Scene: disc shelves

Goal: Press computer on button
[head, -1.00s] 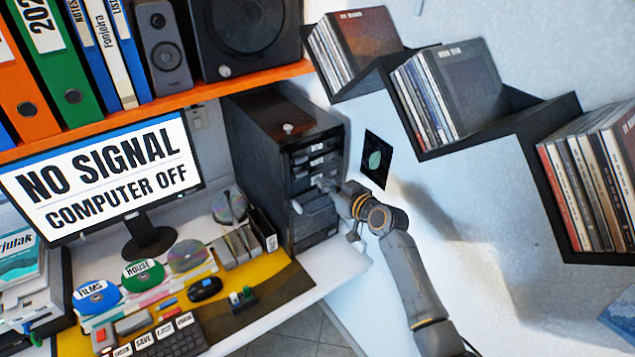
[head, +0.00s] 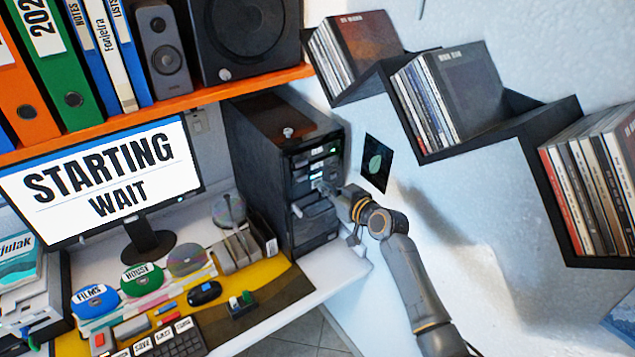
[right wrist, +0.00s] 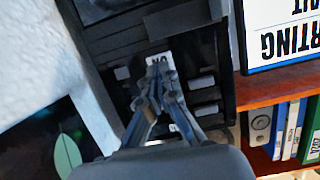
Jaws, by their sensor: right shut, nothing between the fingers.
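The black computer tower (head: 262,150) stands on the desk under the orange shelf, its front facing right. Small lights glow on its front. The monitor (head: 100,180) reads "STARTING WAIT". My right gripper (head: 328,187) is at the front of the tower. In the right wrist view the right gripper (right wrist: 156,68) is shut and empty, its tips at a white label (right wrist: 160,58) on the front, which is partly hidden. I cannot tell whether the tips still touch the button, as they cover it. My left gripper is not in view.
Black zigzag wall shelves (head: 480,145) with discs hang at the right, above my right arm. The orange shelf (head: 200,98) holds binders and speakers. The desk has a keyboard (head: 172,343), a mouse (head: 204,292) and discs.

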